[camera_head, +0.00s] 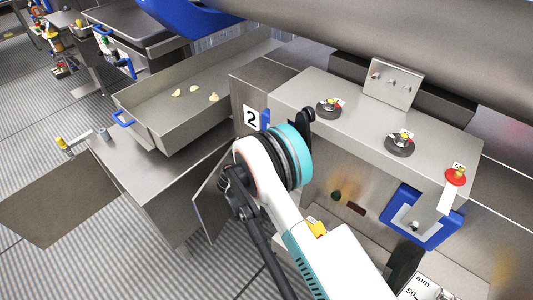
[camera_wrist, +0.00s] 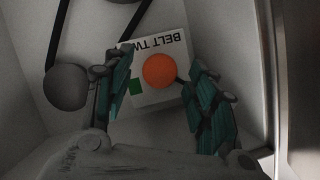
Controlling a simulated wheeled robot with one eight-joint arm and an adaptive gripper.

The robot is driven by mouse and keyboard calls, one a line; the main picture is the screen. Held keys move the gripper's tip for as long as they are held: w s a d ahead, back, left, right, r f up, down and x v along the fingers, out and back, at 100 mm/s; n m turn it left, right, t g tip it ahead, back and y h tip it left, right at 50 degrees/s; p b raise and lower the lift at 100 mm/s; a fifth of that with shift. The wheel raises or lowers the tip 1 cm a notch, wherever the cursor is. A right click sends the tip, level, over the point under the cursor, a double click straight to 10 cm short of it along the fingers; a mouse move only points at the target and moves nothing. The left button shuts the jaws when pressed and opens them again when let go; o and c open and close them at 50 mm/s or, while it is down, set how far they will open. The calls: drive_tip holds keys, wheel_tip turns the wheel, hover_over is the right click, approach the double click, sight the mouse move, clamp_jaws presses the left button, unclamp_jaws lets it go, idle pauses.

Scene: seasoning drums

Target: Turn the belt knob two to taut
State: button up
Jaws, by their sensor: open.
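In the wrist view, a round orange knob (camera_wrist: 159,71) sits on a white plate (camera_wrist: 150,98) marked "BELT TW…", the rest of the word cut off or hidden. A green square (camera_wrist: 136,87) is on the plate beside the knob. My gripper (camera_wrist: 158,76) is open, with one teal-padded finger on each side of the knob. I cannot tell whether either finger touches it. In the head view my arm reaches down by the panel marked 2 (camera_head: 250,119), and my gripper and the knob are hidden.
A dark grey round part (camera_wrist: 67,87) and black belt-like strips (camera_wrist: 62,28) lie close to the left finger. A metal edge (camera_wrist: 294,80) runs along the right. In the head view an open door panel (camera_head: 208,197) stands left of my arm, and a steel box with dials (camera_head: 328,106) is to the right.

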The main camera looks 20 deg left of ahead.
drive_tip(key=shift+w+d+f, duration=0.1)
drive_tip(key=shift+w+f, duration=0.05)
drive_tip(key=shift+w, duration=0.2)
drive_tip(key=shift+c, duration=0.2)
drive_tip(key=c, duration=1)
drive_tip(key=shift+s+d+f+m+t+y, duration=0.1)
drive_tip(key=shift+m+t+y, duration=0.4)
drive_tip(key=shift+m, duration=0.65)
drive_tip(key=shift+w+d+f+m+t+y, duration=0.1)
drive_tip(key=shift+m+t+y, duration=0.4)
drive_tip(key=shift+m, duration=0.6)
drive_tip(key=shift+s+f+m+t+y, duration=0.1)
drive_tip(key=shift+m+t+y, duration=0.35)
drive_tip(key=shift+m, duration=0.7)
